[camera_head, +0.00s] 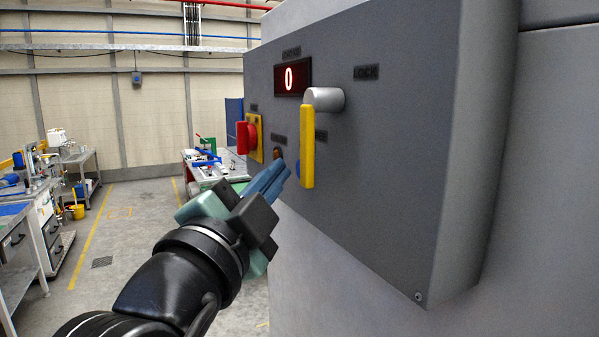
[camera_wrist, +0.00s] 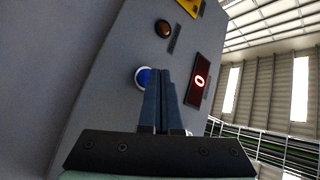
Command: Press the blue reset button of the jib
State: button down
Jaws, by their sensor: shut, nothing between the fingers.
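The blue button (camera_wrist: 143,77) is round with a pale ring and sits on the grey control panel (camera_head: 400,170). In the head view only a sliver of the blue button (camera_head: 298,168) shows, beside the yellow lever. My gripper (camera_head: 284,172) is shut and empty, its blue fingers pointing at the panel close to the button. In the wrist view the closed fingertips of my gripper (camera_wrist: 160,71) cover the button's right edge. I cannot tell whether they touch it.
A yellow lever (camera_head: 307,147) on a silver knob (camera_head: 325,99) juts out close to my fingers. A red knob (camera_head: 243,138) on a yellow plate, an amber lamp (camera_wrist: 163,28) and a display (camera_head: 292,78) reading 0 are nearby. Floor at left is open.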

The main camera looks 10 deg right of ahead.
jog(key=shift+s+a+b, duration=0.25)
jog(key=shift+a+b, duration=0.05)
jog(key=shift+a, duration=0.5)
jog(key=shift+s+a+b, duration=0.25)
jog(key=shift+a+b, duration=0.1)
jog(key=shift+a, duration=0.45)
jog(key=shift+s+a+b, duration=0.25)
jog(key=shift+a+b, duration=0.05)
jog(key=shift+a, duration=0.5)
